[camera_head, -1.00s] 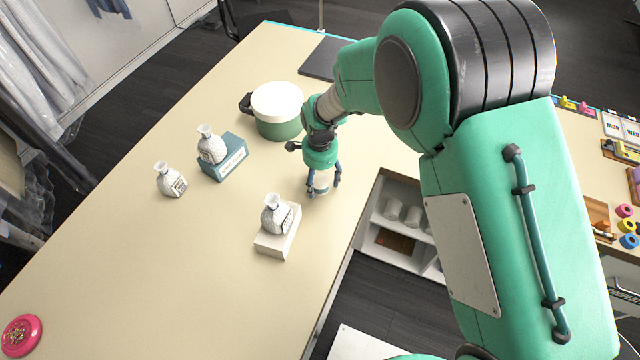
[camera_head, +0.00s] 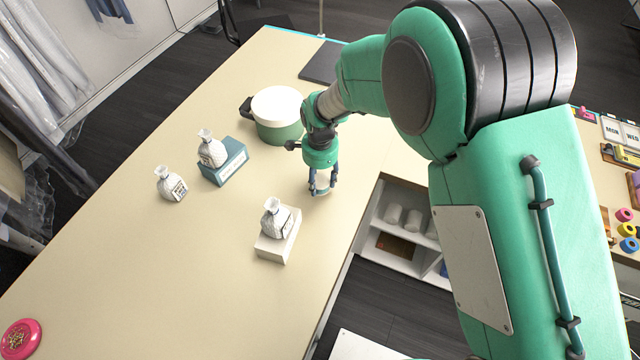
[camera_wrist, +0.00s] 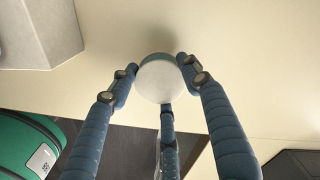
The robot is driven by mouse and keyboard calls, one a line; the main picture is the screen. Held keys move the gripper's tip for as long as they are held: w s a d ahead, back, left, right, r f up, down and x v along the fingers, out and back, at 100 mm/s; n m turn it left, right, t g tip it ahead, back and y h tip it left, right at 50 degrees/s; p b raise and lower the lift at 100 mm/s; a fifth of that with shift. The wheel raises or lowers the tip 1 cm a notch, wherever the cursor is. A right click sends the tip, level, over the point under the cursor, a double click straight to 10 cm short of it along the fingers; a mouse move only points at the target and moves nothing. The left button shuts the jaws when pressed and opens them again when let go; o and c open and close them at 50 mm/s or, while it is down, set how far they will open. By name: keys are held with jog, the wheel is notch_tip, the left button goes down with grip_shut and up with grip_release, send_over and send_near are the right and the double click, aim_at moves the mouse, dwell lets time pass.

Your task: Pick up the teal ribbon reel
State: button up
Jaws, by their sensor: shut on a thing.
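The teal ribbon reel (camera_wrist: 160,80) shows in the wrist view as a pale round face with a teal rim, between my blue fingers. In the head view the reel (camera_head: 322,186) is a small pale and teal piece at the fingertips. My gripper (camera_head: 322,184) points down over the table near its inner corner and is shut on the reel. In the wrist view my gripper (camera_wrist: 158,76) has fingers at both sides of the reel and one below it. The fingers hide part of the reel. I cannot tell whether it touches the table.
A white bottle on a white box (camera_head: 276,248) stands close by, left and in front. A green pot with a white lid (camera_head: 277,112) stands behind. Two more bottles, one (camera_head: 171,184) on the table and one on a blue box (camera_head: 222,162), are further left. The table front is mostly clear.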

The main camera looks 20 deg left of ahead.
jog(key=s+d, duration=0.3)
jog(key=s, duration=0.1)
jog(key=s+d+r, duration=0.1)
jog(key=s+d, duration=0.3)
jog(key=s+d+r, duration=0.1)
jog(key=s+d, duration=0.2)
jog(key=s, duration=0.1)
jog(key=shift+s+d+r+p, duration=0.1)
jog(key=shift+d+r+p, duration=0.1)
jog(key=shift+r+p, duration=0.1)
